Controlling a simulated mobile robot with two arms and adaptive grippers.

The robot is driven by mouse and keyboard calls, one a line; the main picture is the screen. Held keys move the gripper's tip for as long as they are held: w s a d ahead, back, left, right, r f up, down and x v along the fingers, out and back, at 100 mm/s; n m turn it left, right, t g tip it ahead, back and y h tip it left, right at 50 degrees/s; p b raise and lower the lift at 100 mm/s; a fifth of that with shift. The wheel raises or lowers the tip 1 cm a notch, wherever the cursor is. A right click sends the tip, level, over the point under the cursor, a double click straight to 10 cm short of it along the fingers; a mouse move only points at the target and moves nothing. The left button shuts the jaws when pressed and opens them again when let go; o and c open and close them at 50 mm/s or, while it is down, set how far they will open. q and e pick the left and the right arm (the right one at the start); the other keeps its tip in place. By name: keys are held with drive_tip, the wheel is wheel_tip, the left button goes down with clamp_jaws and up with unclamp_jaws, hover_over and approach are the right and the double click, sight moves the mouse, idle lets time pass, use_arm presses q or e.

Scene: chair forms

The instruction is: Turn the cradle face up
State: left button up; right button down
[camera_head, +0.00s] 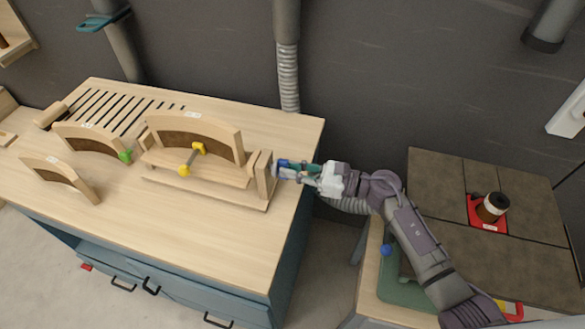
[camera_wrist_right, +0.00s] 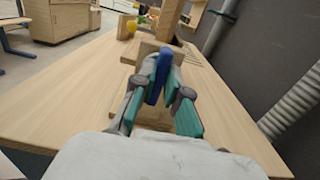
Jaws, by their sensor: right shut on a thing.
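The wooden piece that I take for the cradle (camera_head: 225,180) lies on the bench. It has a flat base, a raised curved form (camera_head: 195,128) with a dark inner face, and upright end blocks (camera_head: 263,175). A yellow-ended clamp or bar (camera_head: 190,160) sits at its front. My right gripper (camera_head: 297,171) is at its right end, beside the end blocks. In the right wrist view, its teal-padded fingers (camera_wrist_right: 160,85) are shut on a blue part (camera_wrist_right: 157,78). Whether that part is fixed to the cradle is hard to tell. My left gripper is out of view.
Two smaller curved forms (camera_head: 92,138) (camera_head: 60,176) stand on the bench (camera_head: 180,235) to the left, by slots. A grey hose (camera_head: 288,75) hangs behind. A second table (camera_head: 440,185) at right holds a dark jar (camera_head: 492,206) on a red mat. The bench front is clear.

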drive_tip(key=shift+m, duration=0.5)
drive_tip(key=shift+w+d+f+m, duration=0.1)
drive_tip(key=shift+m, duration=2.55)
drive_tip(key=shift+w+a+f+m, duration=0.1)
drive_tip(key=shift+f+m, duration=0.05)
drive_tip(key=shift+m, duration=2.55)
drive_tip(key=shift+w+d+f+m, duration=0.1)
drive_tip(key=shift+m, duration=3.15)
drive_tip(key=c, duration=1.2)
unclamp_jaws()
drive_tip(key=shift+d, duration=0.1)
